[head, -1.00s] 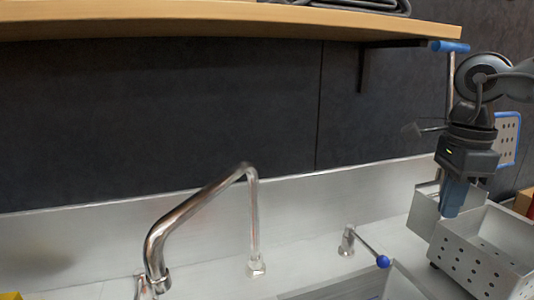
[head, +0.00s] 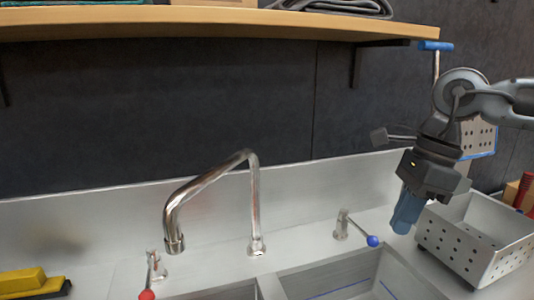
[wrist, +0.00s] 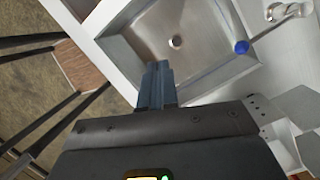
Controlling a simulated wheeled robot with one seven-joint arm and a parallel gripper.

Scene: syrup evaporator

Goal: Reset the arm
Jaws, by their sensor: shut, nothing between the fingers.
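My gripper (head: 405,214) is at the right of the head view, above the counter beside the perforated metal box. Its blue fingers are closed together and point down, with nothing between them. In the wrist view my gripper (wrist: 155,70) shows its shut blue fingers over the edge of a metal sink basin. My arm reaches in from the right of the head view.
A chrome faucet (head: 205,180) stands behind the sink (head: 345,275), flanked by a red-knobbed lever (head: 147,292) and a blue-knobbed lever (head: 372,240). A perforated metal box (head: 470,245) is at right. A wooden shelf (head: 220,24) runs overhead. A yellow object (head: 28,281) lies at left.

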